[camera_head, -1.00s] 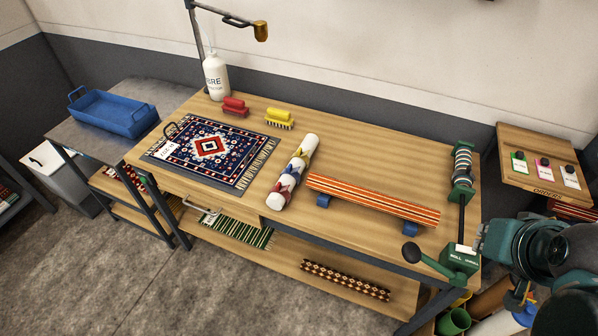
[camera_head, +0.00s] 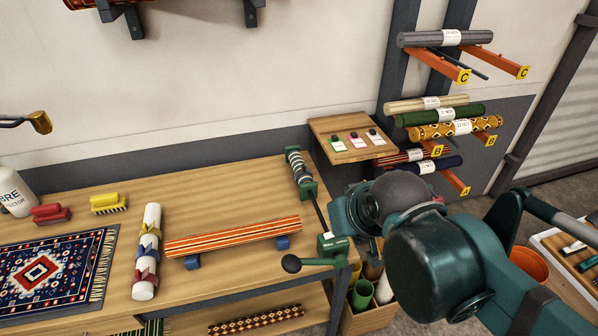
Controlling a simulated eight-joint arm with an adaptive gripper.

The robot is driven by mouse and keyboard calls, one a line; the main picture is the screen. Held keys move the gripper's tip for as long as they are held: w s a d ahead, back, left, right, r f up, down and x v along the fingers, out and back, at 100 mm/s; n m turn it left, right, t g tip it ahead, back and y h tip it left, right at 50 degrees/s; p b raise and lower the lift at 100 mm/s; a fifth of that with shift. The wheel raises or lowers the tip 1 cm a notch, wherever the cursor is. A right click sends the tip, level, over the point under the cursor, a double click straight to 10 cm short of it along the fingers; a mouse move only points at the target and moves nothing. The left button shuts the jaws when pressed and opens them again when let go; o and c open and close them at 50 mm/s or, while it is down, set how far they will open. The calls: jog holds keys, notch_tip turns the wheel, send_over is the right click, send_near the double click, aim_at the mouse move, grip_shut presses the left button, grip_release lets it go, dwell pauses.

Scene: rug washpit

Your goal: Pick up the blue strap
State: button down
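A white roll (camera_head: 153,219) lies on the wooden workbench, left of the orange striped roll. Three coloured bands sit around it: a yellow one (camera_head: 150,239), a blue strap (camera_head: 148,257) in the middle and a red one (camera_head: 145,279) nearest the front edge. The blue strap is small in this view, and its fastening cannot be made out. My teal arm fills the lower right, well apart from the white roll. The fingers of my gripper do not show.
An orange striped roll (camera_head: 232,237) rests on blue blocks beside the white roll. A green roller with a crank (camera_head: 333,245) stands at the bench's right end. A patterned rug (camera_head: 55,268) and two brushes lie left. Wall racks (camera_head: 448,85) hold rolls.

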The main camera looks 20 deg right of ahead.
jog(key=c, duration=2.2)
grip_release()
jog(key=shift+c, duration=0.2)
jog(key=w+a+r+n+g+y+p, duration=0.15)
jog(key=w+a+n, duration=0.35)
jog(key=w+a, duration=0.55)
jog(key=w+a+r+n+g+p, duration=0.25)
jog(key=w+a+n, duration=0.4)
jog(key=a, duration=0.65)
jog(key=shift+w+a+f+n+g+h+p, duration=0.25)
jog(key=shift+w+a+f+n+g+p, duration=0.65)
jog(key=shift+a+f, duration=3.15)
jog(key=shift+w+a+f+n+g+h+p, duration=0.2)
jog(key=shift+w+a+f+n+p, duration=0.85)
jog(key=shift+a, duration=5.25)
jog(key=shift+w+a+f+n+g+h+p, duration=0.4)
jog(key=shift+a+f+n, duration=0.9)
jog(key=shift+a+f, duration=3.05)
